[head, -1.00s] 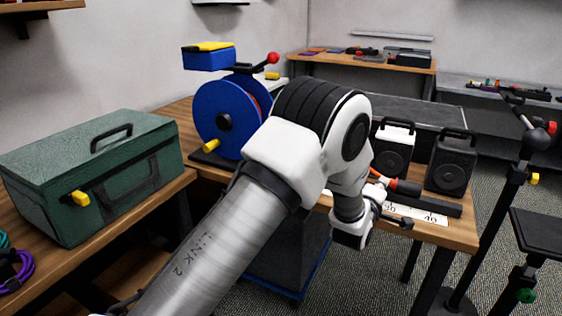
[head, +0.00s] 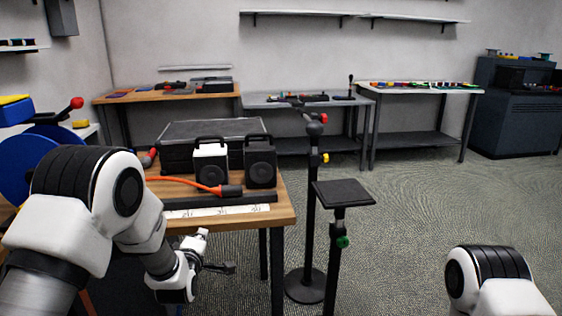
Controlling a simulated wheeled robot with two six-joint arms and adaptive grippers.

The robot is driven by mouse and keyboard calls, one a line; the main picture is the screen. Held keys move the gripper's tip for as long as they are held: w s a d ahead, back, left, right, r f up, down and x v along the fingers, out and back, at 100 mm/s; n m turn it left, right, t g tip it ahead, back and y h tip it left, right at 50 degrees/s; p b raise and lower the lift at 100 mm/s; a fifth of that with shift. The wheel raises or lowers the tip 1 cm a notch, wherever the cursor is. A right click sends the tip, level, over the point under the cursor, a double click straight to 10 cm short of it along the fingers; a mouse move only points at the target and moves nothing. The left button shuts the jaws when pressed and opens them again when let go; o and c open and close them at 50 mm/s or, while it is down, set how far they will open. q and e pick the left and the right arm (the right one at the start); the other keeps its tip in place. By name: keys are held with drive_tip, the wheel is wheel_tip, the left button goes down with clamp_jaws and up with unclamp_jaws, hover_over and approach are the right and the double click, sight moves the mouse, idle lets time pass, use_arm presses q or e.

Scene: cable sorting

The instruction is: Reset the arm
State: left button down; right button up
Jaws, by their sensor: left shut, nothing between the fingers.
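My left gripper (head: 222,268) hangs in front of the wooden table's front edge, low in the head view. It is shut and holds nothing, apart from the things on the table. My right arm shows only as a white and black joint at the lower right, and its gripper is out of view. An orange cable (head: 185,182) with a black end lies on the wooden table (head: 283,208), behind a dark bar and a white ruled strip (head: 215,211).
Two small speakers, one with a white front (head: 210,163) and one black (head: 260,163), stand on the table. A blue reel (head: 28,165) is at the left, partly hidden by my arm. A black stand (head: 343,194) stands right of the table. The carpet beyond is clear.

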use_arm(q)
drive_tip(key=s+f+m+g+h, duration=0.1)
drive_tip(key=s+f+m+g, duration=1)
drive_tip(key=s+f, duration=1.85)
drive_tip(key=s+m+g, duration=0.4)
drive_tip(key=s, duration=1.1)
wheel_tip(320, 180, up, 15)
drive_tip(key=s+p, duration=0.1)
drive_tip(key=p, duration=1.4)
drive_tip(key=shift+s+d+g+h, duration=0.25)
drive_tip(key=shift+d+g+h, duration=0.05)
drive_tip(key=shift+d+g, duration=0.1)
drive_tip(key=shift+r, duration=0.1)
